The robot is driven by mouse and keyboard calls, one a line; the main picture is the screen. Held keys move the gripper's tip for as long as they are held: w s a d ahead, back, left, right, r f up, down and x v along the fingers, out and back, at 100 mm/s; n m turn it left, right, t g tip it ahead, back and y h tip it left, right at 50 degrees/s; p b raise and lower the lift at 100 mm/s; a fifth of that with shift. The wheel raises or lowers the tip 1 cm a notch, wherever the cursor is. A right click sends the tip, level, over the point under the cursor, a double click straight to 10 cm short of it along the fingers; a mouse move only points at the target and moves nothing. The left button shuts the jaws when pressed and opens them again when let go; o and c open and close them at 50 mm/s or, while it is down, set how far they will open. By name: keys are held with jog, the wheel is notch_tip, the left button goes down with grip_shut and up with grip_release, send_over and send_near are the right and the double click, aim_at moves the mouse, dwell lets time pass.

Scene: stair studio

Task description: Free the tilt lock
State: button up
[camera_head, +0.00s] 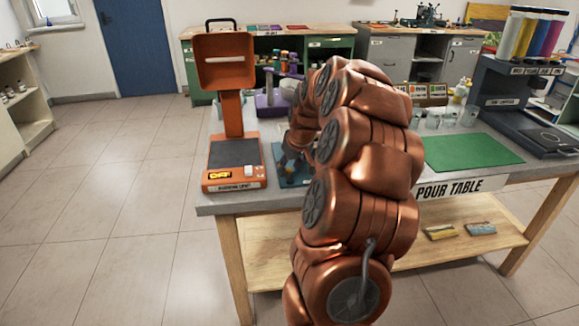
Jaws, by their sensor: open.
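My copper-coloured arm rises in front of the pour table (232,203) and bends down over its middle. My gripper (291,160) is low over a blue flat base (299,178), open, and partly hidden by my own arm. I cannot tell whether it touches anything. No tilt lock can be made out; the area around the gripper is small and partly covered. A purple and white device (272,101) stands behind the gripper on the same table.
An orange stand with a dark plate (233,153) is left of the gripper. A green mat (470,151), clear cups (450,117) and a dark machine (515,105) are to the right. Cabinets (380,57) stand behind. The floor at left is clear.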

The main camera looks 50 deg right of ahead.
grip_shut()
dwell(0.3)
